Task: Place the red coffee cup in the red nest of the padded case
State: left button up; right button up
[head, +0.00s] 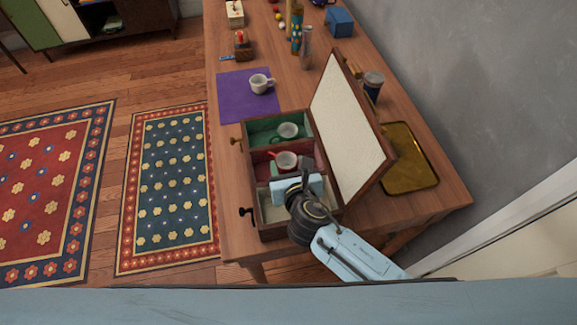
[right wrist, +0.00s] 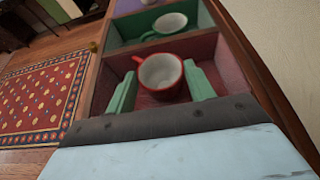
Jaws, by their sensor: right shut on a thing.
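The padded case (head: 249,178) stands on the wooden table with its lid open toward the right. It has a green nest, a red nest (head: 261,170) in the middle and a pale nest nearest me. The red coffee cup (head: 287,161), white inside, is at the red nest; it also shows in the right wrist view (right wrist: 160,74). My right gripper (right wrist: 160,84) is shut on the red cup, with a green finger on either side. The cup looks upright. I cannot tell whether it touches the nest floor. My left gripper is not in view.
A pale cup with a green rim (head: 288,131) sits in the green nest. A white cup (head: 260,84) stands on a purple mat (head: 233,98). The raised lid (head: 347,130), a jar (head: 373,86) and a golden tray (head: 410,165) are at the right.

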jog(key=shift+f+b, duration=0.3)
jog(key=shift+f, duration=0.25)
jog(key=o, duration=0.7)
jog(key=shift+s, duration=0.1)
jog(key=shift+o, duration=1.4)
jog(key=shift+d+f, duration=0.1)
jog(key=shift+f, duration=0.1)
jog(key=shift+s, duration=0.1)
jog(key=shift+r, duration=0.15)
jog(key=r+p+v, duration=0.1)
jog(key=p+v, duration=0.2)
jog(key=v, duration=0.9)
jog(key=shift+w+r, duration=0.15)
jog(key=shift+w, duration=0.1)
